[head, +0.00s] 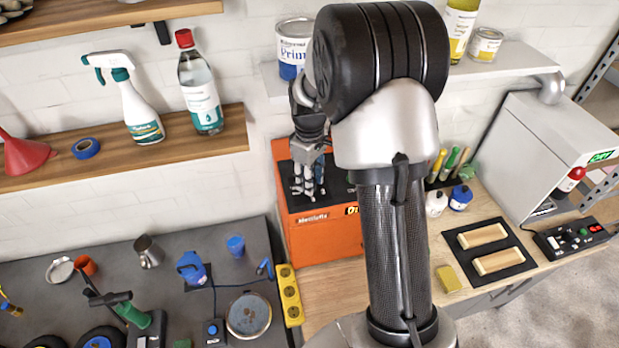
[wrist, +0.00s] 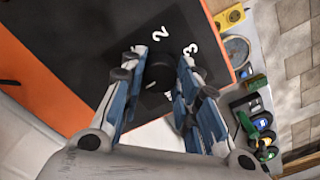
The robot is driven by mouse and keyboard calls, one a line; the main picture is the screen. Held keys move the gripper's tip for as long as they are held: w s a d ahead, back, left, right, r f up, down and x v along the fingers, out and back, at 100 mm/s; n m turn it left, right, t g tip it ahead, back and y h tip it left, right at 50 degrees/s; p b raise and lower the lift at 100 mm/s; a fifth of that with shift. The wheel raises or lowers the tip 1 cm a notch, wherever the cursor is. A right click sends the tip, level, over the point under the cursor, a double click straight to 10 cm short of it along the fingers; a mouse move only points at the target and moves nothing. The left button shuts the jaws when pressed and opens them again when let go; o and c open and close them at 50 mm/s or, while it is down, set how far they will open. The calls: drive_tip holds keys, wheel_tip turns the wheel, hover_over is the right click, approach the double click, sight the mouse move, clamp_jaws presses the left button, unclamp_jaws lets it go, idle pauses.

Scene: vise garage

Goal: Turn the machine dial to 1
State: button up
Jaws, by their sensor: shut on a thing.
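The orange machine (head: 325,240) stands against the wall in the head view, with a black panel on its top side. My gripper (head: 309,185) reaches down to that panel, and my own arm covers part of the machine. In the wrist view the black panel (wrist: 110,52) carries a white "2" and a white "3"; no "1" shows. A dark round dial (wrist: 158,76) sits between the two blue-grey fingers of my gripper (wrist: 160,62), which are shut on it. I cannot tell which number the dial points to.
A grey workbench (head: 150,270) with a yellow power strip (head: 290,295) and several tools lies to the left. Squeeze bottles (head: 436,203) and a black mat (head: 515,248) with two wooden blocks are to the right. A wall shelf (head: 180,148) is at the upper left.

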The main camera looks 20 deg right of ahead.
drive_tip(key=m+b, duration=0.1)
drive_tip(key=m, duration=1)
drive_tip(key=shift+m+b, duration=0.3)
drive_tip(key=shift+b, duration=0.05)
idle(0.4)
drive_tip(key=o, duration=1.1)
drive_tip(key=shift+r, duration=0.1)
wheel_tip(320, 180, up, 12)
drive_tip(key=shift+f, duration=0.1)
